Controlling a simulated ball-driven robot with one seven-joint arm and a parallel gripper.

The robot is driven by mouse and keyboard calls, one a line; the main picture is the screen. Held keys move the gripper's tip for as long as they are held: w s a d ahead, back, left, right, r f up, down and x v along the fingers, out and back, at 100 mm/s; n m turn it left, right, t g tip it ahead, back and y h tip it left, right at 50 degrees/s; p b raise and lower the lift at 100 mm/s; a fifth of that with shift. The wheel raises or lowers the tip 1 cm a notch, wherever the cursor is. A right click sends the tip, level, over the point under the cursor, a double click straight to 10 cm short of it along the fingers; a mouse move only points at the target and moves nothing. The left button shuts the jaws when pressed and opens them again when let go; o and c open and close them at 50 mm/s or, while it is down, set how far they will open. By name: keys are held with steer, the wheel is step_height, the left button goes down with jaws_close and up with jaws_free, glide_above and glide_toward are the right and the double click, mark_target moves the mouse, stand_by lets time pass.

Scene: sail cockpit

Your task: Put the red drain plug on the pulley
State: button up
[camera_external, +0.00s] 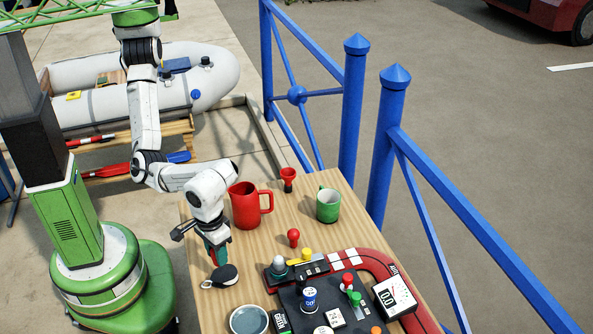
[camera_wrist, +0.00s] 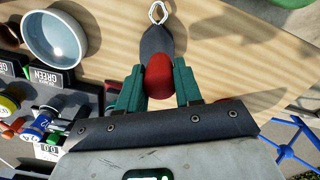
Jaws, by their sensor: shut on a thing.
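My gripper (camera_external: 216,258) has its teal fingers shut on the red drain plug (camera_wrist: 158,77). The plug shows as a rounded red shape between the fingertips in the wrist view. The pulley (camera_external: 222,277), dark with a pale edge, lies on the wooden table just below the gripper. In the wrist view the dark pulley (camera_wrist: 157,44), with a metal shackle at its far end, lies right behind the plug, which hides part of it. I cannot tell whether the plug touches the pulley.
A grey bowl (camera_external: 249,320) stands near the pulley. A red mug (camera_external: 245,206), a green mug (camera_external: 328,205), a red funnel-like piece (camera_external: 288,179) and a red knob-like piece (camera_external: 293,237) stand farther back. A dark panel (camera_external: 290,297) with several coloured pieces fills the table's right side.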

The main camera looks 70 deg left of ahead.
steer(key=shift+w+d+f+b, duration=0.3)
steer(key=shift+f+b, duration=0.2)
steer(key=shift+f, duration=0.1)
steer(key=shift+s+f+p, duration=0.1)
steer(key=shift+f+p, duration=0.4)
steer(key=shift+f, duration=0.8)
steer(key=shift+f, duration=0.2)
steer(key=o, duration=1)
steer(key=shift+r, duration=0.1)
step_height(320, 180, up, 12)
steer(key=p, duration=0.5)
steer(key=shift+a+r, duration=0.1)
steer(key=shift+a, duration=0.05)
